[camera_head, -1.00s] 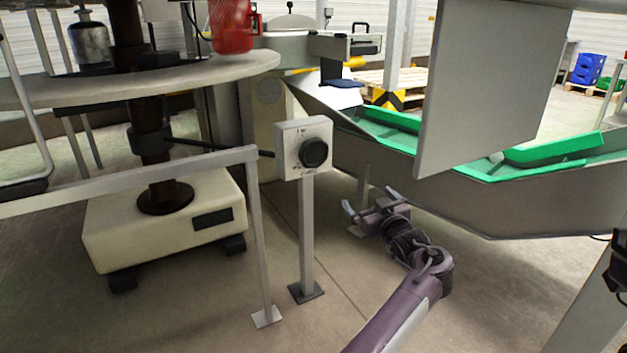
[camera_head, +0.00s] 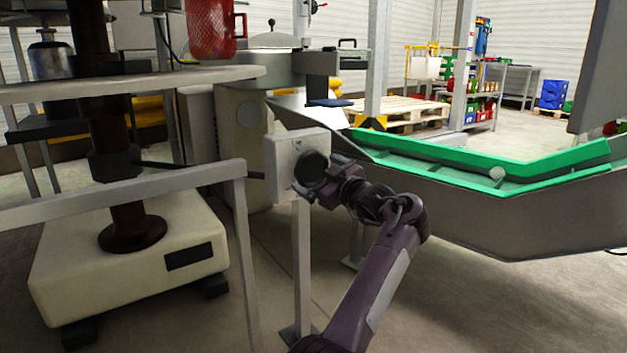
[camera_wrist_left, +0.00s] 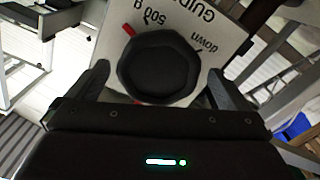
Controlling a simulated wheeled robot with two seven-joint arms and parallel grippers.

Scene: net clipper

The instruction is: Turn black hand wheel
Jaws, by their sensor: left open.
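The black hand wheel (camera_head: 312,167) sits on the front of a pale box (camera_head: 281,158) on a grey post. In the left wrist view the wheel (camera_wrist_left: 158,68) is a dark many-sided knob on a white plate (camera_wrist_left: 205,28) with printed text, including "down" and "500 g", and red marks beside it. My left gripper (camera_head: 322,180) is at the wheel, coming from its right. In the left wrist view my left gripper (camera_wrist_left: 157,85) is open, one finger on either side of the wheel. I cannot tell whether the fingers touch it. My right gripper is not in view.
A grey railing (camera_head: 130,190) runs left of the post. A round table (camera_head: 130,84) on a dark column stands behind it. A metal trough with a green rim (camera_head: 480,163) lies to the right. Floor is open below the trough.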

